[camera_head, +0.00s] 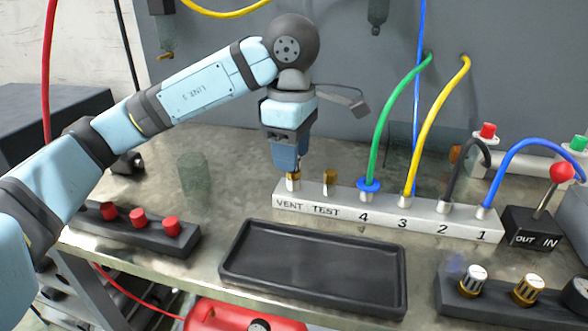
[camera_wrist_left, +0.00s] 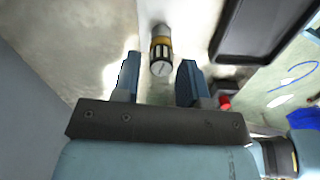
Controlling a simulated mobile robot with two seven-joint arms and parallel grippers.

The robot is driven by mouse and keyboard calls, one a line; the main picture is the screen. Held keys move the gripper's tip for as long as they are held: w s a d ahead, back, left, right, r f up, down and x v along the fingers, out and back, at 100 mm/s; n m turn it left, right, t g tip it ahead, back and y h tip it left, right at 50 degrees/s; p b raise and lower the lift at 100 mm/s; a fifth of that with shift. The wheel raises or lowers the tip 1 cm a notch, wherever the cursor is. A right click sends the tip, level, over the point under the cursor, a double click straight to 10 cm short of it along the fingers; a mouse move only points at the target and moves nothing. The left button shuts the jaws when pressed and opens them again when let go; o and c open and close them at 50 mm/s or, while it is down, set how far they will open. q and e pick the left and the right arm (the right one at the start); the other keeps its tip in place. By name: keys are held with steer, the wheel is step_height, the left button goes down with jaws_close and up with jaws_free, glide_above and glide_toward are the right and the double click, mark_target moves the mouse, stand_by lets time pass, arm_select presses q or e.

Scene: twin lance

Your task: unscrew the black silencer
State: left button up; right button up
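A fitting with a brass lower part (camera_head: 293,183) stands in the VENT port of the grey manifold (camera_head: 330,206). My left gripper (camera_head: 291,166) points down over it and hides its top. In the left wrist view a cylinder with a brass band and a black-and-white slotted end (camera_wrist_left: 160,58) stands between the two fingers. The left gripper (camera_wrist_left: 158,82) is open there, with gaps on both sides of the cylinder. My right gripper is not in view.
A short brass fitting (camera_head: 330,178) stands at TEST. Green (camera_head: 385,110), yellow, black and blue hoses fill ports 4 to 1. An empty black tray (camera_head: 312,291) lies in front. A block with three red caps (camera_head: 140,222) is at the left. A red-knobbed lever (camera_head: 561,174) stands right.

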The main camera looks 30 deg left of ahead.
arm_select(q)
steer(key=shift+f+m+b, duration=0.25)
steer(key=shift+m+b, duration=0.05)
steer(key=shift+m, duration=0.6)
steer(key=m, duration=0.4)
steer(key=shift+d+r+b, duration=0.1)
steer(key=shift+r+b, duration=0.05)
steer(key=shift+b, duration=0.15)
steer(key=m, duration=0.3)
steer(key=shift+w+m, duration=0.1)
steer(key=shift+m, duration=0.2)
steer(key=m+b, duration=0.1)
steer(key=m, duration=0.3)
steer(key=shift+d, duration=0.15)
steer(key=m, duration=0.6)
steer(key=shift+d+b, duration=0.1)
steer(key=shift+b, duration=0.2)
steer(key=m, duration=0.4)
steer(key=shift+w+d+m, duration=0.1)
steer(key=shift+m, duration=0.3)
steer(key=shift+c, duration=0.4)
